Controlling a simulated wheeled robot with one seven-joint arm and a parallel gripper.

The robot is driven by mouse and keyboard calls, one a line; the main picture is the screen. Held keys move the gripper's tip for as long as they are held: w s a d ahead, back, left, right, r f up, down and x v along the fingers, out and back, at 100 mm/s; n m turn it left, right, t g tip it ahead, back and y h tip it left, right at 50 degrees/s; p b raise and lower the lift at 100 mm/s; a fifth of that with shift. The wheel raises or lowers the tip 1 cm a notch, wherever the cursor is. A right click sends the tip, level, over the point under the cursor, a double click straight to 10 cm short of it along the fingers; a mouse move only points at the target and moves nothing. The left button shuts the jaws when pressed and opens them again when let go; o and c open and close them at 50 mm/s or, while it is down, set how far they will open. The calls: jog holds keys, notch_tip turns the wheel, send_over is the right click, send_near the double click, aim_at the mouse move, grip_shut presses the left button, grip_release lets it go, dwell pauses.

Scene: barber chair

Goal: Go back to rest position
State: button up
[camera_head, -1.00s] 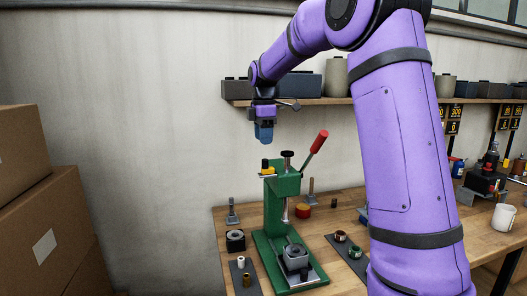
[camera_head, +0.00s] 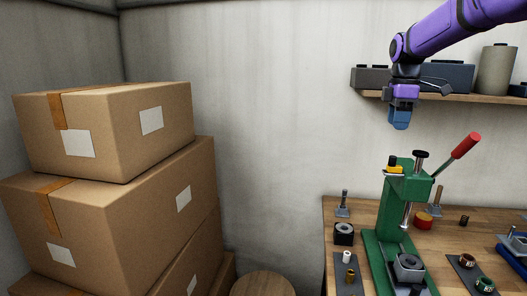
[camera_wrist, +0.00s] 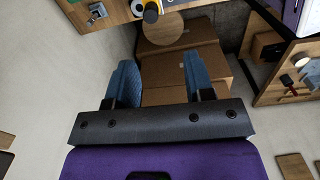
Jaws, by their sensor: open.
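My gripper (camera_head: 400,118) hangs from the purple arm at the upper right of the head view, with its blue fingers pointing down. It is above the green arbor press (camera_head: 408,185) and clear of it. In the wrist view my gripper (camera_wrist: 156,80) shows two blue fingers spread wide apart with nothing between them. The press has a lever with a red grip (camera_head: 466,145) tilted up to the right. The press stands on the wooden workbench (camera_head: 455,222).
Stacked cardboard boxes (camera_head: 110,205) fill the left. A round wooden stool top (camera_head: 262,284) stands between boxes and bench. A wall shelf (camera_head: 380,95) with grey containers is near my gripper. A dark mat (camera_head: 347,275) holds small parts. Open wall space lies left of the arm.

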jog(key=s+a+r+m+t, duration=0.1)
jog(key=s+a+m, duration=0.3)
jog(key=s, duration=0.5)
jog(key=s+a+r+m+t, duration=0.2)
jog(key=s+a+m, duration=0.15)
jog(key=s, duration=0.55)
jog(key=s+a+f+m+t, duration=0.1)
jog(key=s+a+f+m, duration=0.1)
jog(key=s, duration=0.6)
jog(key=s+a+f+m+t, duration=0.1)
jog(key=s+a+f+m, duration=0.1)
jog(key=s+f+m, duration=0.2)
jog(key=s+f, duration=0.2)
jog(key=s, duration=0.2)
jog(key=shift+s+f+m, duration=0.15)
jog(key=shift+s+m, duration=0.05)
jog(key=shift+m, duration=0.15)
